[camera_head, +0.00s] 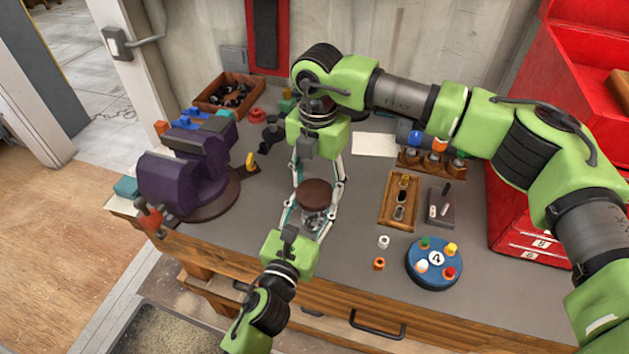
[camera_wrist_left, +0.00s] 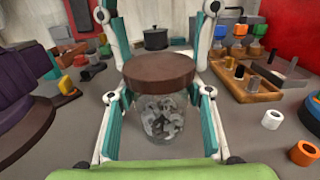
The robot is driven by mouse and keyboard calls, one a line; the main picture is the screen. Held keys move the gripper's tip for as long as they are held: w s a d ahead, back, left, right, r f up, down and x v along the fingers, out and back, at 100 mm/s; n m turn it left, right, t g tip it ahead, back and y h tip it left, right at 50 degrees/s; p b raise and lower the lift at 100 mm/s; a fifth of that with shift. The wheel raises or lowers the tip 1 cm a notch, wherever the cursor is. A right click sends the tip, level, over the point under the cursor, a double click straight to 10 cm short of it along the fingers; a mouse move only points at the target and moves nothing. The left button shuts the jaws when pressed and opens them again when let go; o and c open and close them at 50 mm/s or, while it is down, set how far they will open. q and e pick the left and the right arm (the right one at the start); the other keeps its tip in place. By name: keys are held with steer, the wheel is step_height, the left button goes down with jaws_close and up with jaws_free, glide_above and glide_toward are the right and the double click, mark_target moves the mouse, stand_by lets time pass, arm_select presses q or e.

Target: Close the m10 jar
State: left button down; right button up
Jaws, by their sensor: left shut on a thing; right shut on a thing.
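The m10 jar (camera_head: 312,222) is a clear jar with grey metal parts inside, upright on the grey bench. It also shows in the left wrist view (camera_wrist_left: 160,120). A round brown lid (camera_head: 315,192) is over its mouth and looks level; I cannot tell whether it is fully seated. My left gripper (camera_head: 308,226) comes from the front and is shut on the jar's body, with teal fingers on both sides. My right gripper (camera_head: 317,197) reaches down from behind and is shut on the lid, one finger at each side.
A purple vise (camera_head: 180,182) stands to the left. A wooden tray (camera_head: 400,203) and a blue round holder (camera_head: 434,263) are to the right. A white ring (camera_head: 383,242) and an orange ring (camera_head: 379,264) lie between jar and holder. A parts box (camera_head: 228,93) is at the back.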

steer(key=m, duration=0.5)
steer(key=shift+s+d, duration=0.15)
steer(key=shift+d, duration=0.1)
steer(key=m, duration=0.5)
steer(key=shift+s+d, duration=0.1)
steer(key=shift+s, duration=0.1)
steer(key=o, duration=0.7)
steer(key=shift+o, duration=0.2)
steer(key=shift+s+r, duration=0.1)
steer(key=shift+r, duration=2.15)
